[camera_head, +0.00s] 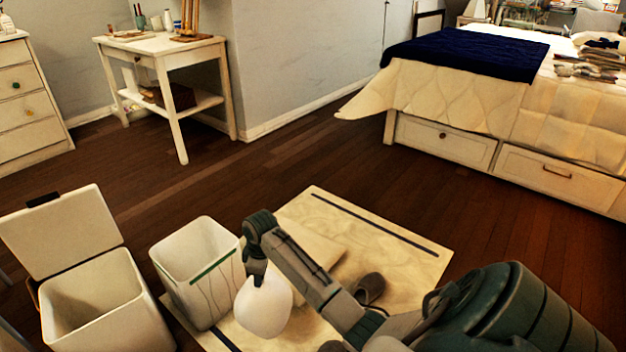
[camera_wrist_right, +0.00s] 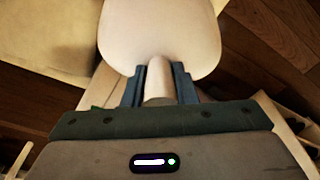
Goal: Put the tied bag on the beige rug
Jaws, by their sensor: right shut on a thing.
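The tied bag (camera_head: 263,307) is white and rounded, and hangs below my right gripper (camera_head: 257,272) in the head view. In the right wrist view my right gripper (camera_wrist_right: 158,88) is shut on the bag's narrow neck, with the bag's body (camera_wrist_right: 160,35) beyond the fingers. The beige rug (camera_head: 405,262) with dark stripes lies on the floor beneath my right arm. The bag is in front of the rug's near left part; I cannot tell how high it is above it. My left gripper is not in view.
A white bin (camera_head: 200,262) with a green band stands left of the bag. A lidded white bin (camera_head: 105,305) is open farther left. A cushion-like beige thing (camera_head: 325,250) and a dark shoe-like thing (camera_head: 370,288) are on the rug. The bed (camera_head: 450,95) is at the back right.

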